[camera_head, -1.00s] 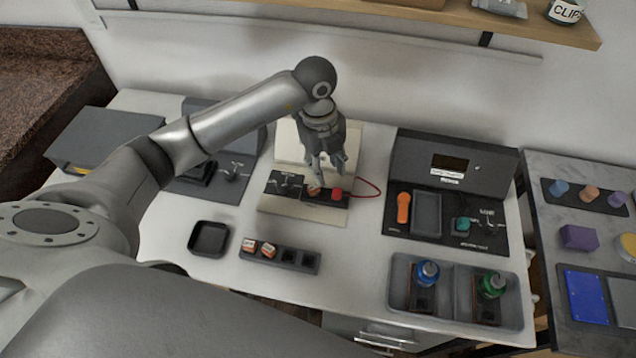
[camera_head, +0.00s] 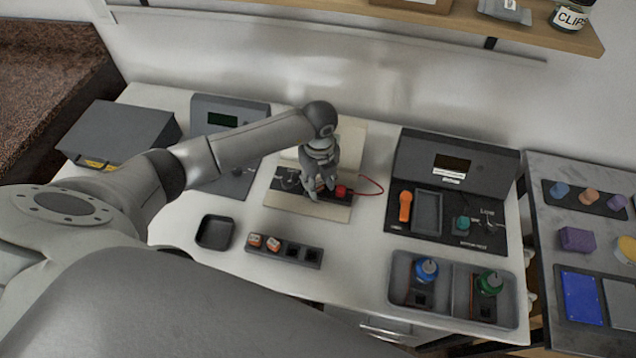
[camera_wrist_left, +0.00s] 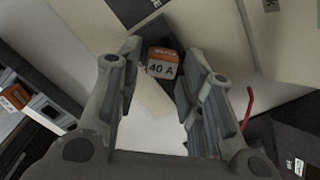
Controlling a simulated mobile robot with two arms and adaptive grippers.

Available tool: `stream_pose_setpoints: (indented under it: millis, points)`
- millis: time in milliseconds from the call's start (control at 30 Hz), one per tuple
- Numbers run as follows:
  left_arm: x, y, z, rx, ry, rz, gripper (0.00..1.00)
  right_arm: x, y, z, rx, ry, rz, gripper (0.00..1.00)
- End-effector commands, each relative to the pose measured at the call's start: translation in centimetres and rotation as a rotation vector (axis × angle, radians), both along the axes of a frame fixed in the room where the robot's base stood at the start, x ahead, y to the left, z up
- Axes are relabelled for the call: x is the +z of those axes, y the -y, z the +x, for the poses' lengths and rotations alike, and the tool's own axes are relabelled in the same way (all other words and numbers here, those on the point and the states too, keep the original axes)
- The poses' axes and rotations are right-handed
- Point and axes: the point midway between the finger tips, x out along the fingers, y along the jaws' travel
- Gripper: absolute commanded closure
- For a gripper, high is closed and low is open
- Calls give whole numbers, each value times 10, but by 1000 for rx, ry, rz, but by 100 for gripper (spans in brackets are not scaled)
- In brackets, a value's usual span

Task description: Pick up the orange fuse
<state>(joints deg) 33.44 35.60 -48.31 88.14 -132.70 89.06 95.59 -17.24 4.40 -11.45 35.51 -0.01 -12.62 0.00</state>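The orange fuse (camera_wrist_left: 162,62), marked "40 A", sits in the dark socket strip of the cream board (camera_head: 334,211). In the head view it is hidden behind my left gripper (camera_head: 319,191). In the left wrist view the fuse shows between the tips of my left gripper (camera_wrist_left: 160,85), which is open. Gaps show between the fuse and both fingers. A red part (camera_head: 341,191) with a red wire stands just right of the gripper in the head view. My right gripper is not in view.
A rack (camera_head: 312,256) with two orange-and-white fuses lies in front of the board, beside a black tray (camera_head: 215,232). A dark meter panel (camera_head: 448,222) stands at the right, with a grey bin (camera_head: 455,297) holding blue and green bottles before it. A grey box (camera_head: 120,130) is at the left.

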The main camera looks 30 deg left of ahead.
Motion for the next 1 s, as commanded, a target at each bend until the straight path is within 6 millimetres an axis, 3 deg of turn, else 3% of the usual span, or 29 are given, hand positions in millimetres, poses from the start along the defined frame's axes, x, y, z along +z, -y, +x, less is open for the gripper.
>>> stream_pose_setpoints:
  millis: [267, 467, 567, 1000]
  points:
    - [-4, 0, 0, -1, 2, -1, 64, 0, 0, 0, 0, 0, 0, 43]
    - [-4, 0, 0, -1, 2, -1, 89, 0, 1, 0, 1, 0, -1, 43]
    - [-4, 0, 0, -1, 2, -1, 95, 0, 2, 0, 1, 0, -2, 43]
    - [6, 0, 1, 0, 4, -1, 95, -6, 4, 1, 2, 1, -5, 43]
